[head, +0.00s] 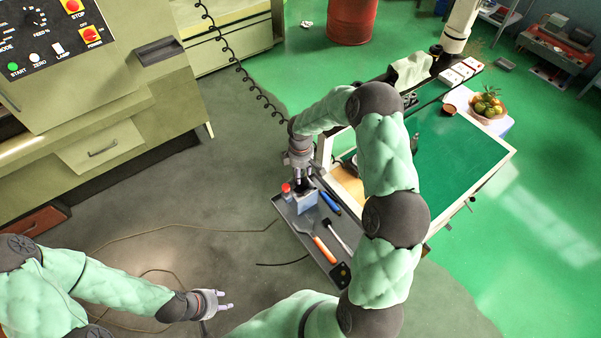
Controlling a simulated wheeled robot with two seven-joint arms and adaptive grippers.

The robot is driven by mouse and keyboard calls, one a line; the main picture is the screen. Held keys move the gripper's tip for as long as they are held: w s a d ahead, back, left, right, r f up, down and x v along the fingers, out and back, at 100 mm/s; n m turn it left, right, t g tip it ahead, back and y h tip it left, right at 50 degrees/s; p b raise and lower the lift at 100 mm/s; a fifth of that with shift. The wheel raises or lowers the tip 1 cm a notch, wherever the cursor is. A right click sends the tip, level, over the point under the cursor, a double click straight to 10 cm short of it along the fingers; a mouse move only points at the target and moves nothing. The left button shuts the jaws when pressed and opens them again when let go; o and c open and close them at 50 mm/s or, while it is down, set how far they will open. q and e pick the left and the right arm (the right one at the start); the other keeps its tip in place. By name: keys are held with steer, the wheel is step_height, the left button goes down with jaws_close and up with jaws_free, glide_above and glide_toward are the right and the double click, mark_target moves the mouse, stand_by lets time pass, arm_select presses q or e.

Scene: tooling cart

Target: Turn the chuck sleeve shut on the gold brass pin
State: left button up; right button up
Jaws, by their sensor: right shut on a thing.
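My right gripper (301,178) points down over a small grey-blue block (305,203) on the side tray of the cart. It is shut on a dark part at the top of this block, which looks like the chuck sleeve (304,187). The fingers and wrist cover much of the sleeve. The gold brass pin cannot be made out; it is hidden or too small to see. My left gripper (224,300) is at the lower left, above the floor and well apart from the tray. Its fingers are spread and empty.
The tray (281,212) also holds a red-capped jar (286,191), a blue-handled tool (330,203) and an orange-handled tool (325,249). A coiled black cable (240,66) hangs behind.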

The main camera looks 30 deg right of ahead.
steer(key=m+b, duration=0.4)
steer(key=shift+f+m+b, duration=0.2)
steer(key=shift+m+b, duration=0.1)
steer(key=shift+m, duration=0.1)
steer(key=shift+m+b, duration=0.9)
steer(key=shift+m, duration=0.3)
steer(key=shift+r+m+b, duration=0.15)
steer(key=shift+m+b, duration=0.6)
steer(key=shift+m, duration=0.45)
steer(key=o, duration=1.2)
steer(key=shift+c, duration=0.2)
steer(key=shift+r, duration=0.2)
step_height(320, 180, up, 12)
steer(key=shift+f, duration=0.15)
